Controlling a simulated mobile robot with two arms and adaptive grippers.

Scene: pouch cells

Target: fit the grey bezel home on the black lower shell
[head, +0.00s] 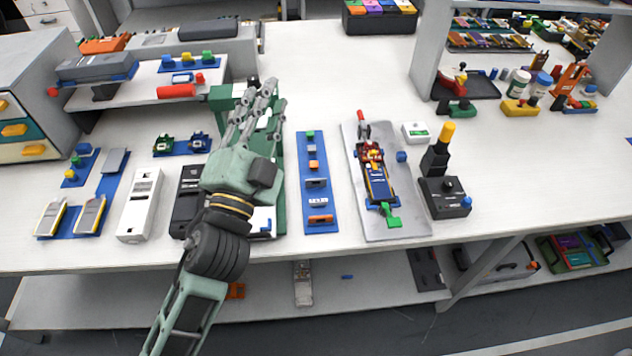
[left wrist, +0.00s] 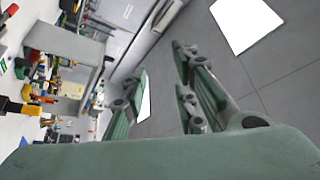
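My left gripper (head: 262,98) reaches over the green fixture (head: 280,205) in the head view, fingers pointing to the back of the table. In the left wrist view its fingers (left wrist: 160,72) stand apart with nothing between them. A black shell-like case (head: 187,200) lies on the table just left of my left gripper, partly hidden by it; it looks like the lower shell. A small grey flat piece (head: 114,160) lies on a blue mat at the left; I cannot tell if it is the bezel. My right gripper is not in view.
A white case (head: 140,205) lies left of the black one. A blue strip (head: 318,190) with small parts and a grey tray (head: 405,225) with a coloured assembly lie to the right.

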